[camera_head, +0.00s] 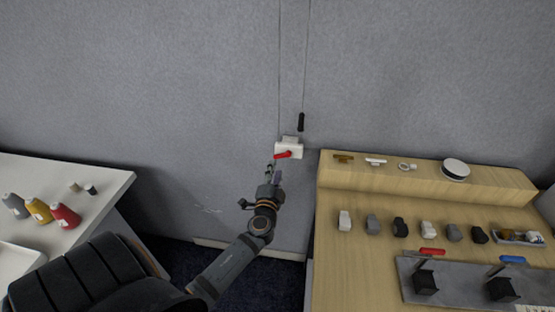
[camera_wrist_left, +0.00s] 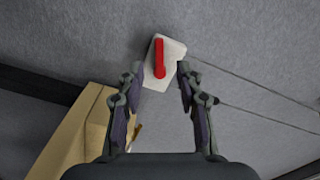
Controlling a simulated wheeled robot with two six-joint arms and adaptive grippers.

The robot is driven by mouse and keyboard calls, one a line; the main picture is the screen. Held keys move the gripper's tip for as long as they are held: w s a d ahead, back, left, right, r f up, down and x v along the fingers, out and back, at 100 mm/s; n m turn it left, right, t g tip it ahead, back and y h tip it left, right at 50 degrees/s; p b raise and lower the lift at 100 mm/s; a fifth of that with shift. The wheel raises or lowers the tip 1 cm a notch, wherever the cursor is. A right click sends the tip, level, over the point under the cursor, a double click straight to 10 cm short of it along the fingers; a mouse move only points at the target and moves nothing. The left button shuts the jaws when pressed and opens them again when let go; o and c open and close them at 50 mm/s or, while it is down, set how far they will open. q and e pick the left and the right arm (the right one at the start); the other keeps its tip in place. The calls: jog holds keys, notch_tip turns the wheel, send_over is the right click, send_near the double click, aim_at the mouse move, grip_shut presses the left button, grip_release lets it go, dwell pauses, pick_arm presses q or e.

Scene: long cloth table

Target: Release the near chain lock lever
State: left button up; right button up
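The chain lock is a small white block (camera_head: 289,147) on the grey wall with a red lever (camera_head: 283,155) on its front. In the left wrist view the block (camera_wrist_left: 172,51) is tilted, and its red lever (camera_wrist_left: 159,60) points down between my fingertips. My left gripper (camera_head: 274,171) is just below the lever. In the left wrist view my left gripper (camera_wrist_left: 159,72) is open, its fingers spread on either side of the lever; contact cannot be told. My right gripper is not in view.
Thin cords run up the wall from the lock, one with a black pull (camera_head: 301,122). A wooden table (camera_head: 345,265) at right holds watches and a grey plate (camera_head: 460,285) with red and blue handles. A white table (camera_head: 100,185) with thread spools stands left.

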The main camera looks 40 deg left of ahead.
aim_at(278, 158)
pick_arm(q)
jog(key=x, duration=0.5)
jog(key=shift+w+a+p, duration=0.15)
jog(key=shift+w+p, duration=0.2)
jog(key=shift+c, duration=0.3)
jog(key=shift+f, duration=0.1)
grip_shut()
